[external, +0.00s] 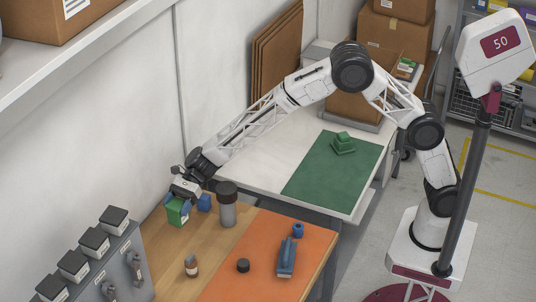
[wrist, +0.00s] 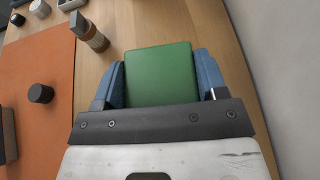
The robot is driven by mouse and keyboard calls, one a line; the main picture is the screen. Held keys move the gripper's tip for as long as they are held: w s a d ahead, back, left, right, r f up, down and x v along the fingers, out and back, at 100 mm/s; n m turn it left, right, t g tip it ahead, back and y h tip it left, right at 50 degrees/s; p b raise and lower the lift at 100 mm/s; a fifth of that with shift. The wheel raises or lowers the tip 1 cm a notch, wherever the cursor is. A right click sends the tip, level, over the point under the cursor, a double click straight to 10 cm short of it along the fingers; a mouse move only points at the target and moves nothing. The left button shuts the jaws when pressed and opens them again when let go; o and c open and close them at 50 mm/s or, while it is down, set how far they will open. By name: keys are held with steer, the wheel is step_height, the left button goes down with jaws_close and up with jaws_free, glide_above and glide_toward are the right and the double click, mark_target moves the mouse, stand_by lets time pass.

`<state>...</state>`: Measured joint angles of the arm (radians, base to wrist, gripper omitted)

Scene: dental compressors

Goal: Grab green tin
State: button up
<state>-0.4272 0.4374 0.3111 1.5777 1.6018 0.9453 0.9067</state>
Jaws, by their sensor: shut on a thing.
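The green tin (external: 178,214) is at the far left corner of the wooden table, near the wall. In the wrist view the green tin (wrist: 159,75) shows as a flat green face between two blue fingers. My gripper (external: 178,205) reaches down over the tin and is shut on it, one finger on each side. The fingers (wrist: 161,80) hug the tin's sides in the wrist view. The tin's underside is hidden, so I cannot tell whether it touches the table.
A grey cylinder with a dark cap (external: 227,207) and a blue object (external: 204,202) stand close to the right. A small brown bottle (external: 191,266), black puck (external: 243,265) and blue tool (external: 286,257) sit nearer the front. The wall is close behind. A green mat (external: 315,180) lies farther back.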

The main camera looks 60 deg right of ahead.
steer(key=shift+r, duration=2.65)
